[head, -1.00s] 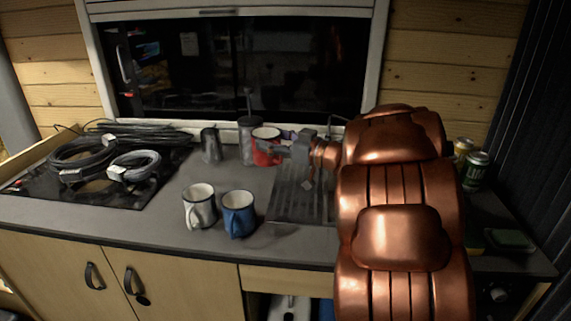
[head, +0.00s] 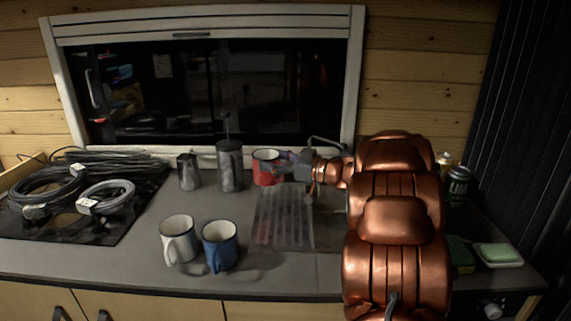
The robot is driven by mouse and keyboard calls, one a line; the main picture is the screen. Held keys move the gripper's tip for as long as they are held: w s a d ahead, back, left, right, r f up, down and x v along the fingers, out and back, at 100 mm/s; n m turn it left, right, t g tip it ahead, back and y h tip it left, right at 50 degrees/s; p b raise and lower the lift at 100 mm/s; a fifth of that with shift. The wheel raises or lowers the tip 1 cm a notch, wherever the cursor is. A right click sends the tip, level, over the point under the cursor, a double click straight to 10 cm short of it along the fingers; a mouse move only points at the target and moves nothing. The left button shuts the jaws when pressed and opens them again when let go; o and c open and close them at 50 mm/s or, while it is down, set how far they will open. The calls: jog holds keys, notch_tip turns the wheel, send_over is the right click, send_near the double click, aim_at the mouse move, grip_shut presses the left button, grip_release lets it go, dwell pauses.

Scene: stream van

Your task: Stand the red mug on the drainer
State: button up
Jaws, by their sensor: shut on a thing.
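The red mug (head: 264,167) is at the back of the counter in the head view, upright, with a pale inside and a dark rim. My gripper (head: 287,164) reaches it from the right and is shut on it, on its right side. The fingertips are small and partly hidden against the mug. The drainer (head: 284,218) is a ribbed, pale grey board on the counter, in front of the mug and just right of it. It looks empty. I cannot tell whether the mug touches the counter.
A white mug (head: 178,240) and a blue mug (head: 220,246) stand left of the drainer. A dark grey canister (head: 230,166) and a metal jug (head: 188,172) stand left of the red mug. Coiled cables (head: 45,192) cover the hob. A can (head: 458,187) and a soap dish (head: 498,256) are at right.

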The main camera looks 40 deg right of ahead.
jog(key=shift+w+d+f+p, duration=0.15)
jog(key=shift+w+d+f, duration=0.5)
jog(key=shift+d, duration=0.45)
jog(key=shift+w+d+f+p, duration=0.2)
jog(key=shift+w+d+f, duration=0.25)
jog(key=shift+d+f, duration=0.45)
jog(key=shift+w+d+f+p, duration=0.15)
jog(key=shift+w+d+f, duration=0.4)
jog(key=shift+d, duration=0.7)
jog(key=shift+f, duration=0.35)
jog(key=shift+f, duration=0.3)
jog(key=o, duration=1.3)
jog(key=shift+c, duration=0.2)
jog(key=shift+r, duration=0.15)
jog(key=shift+s+r, duration=0.1)
jog(key=shift+r, duration=0.5)
jog(key=v, duration=1.1)
jog(key=shift+s+d+b, duration=0.25)
jog(key=shift+s+b, duration=0.05)
jog(key=shift+b, duration=0.15)
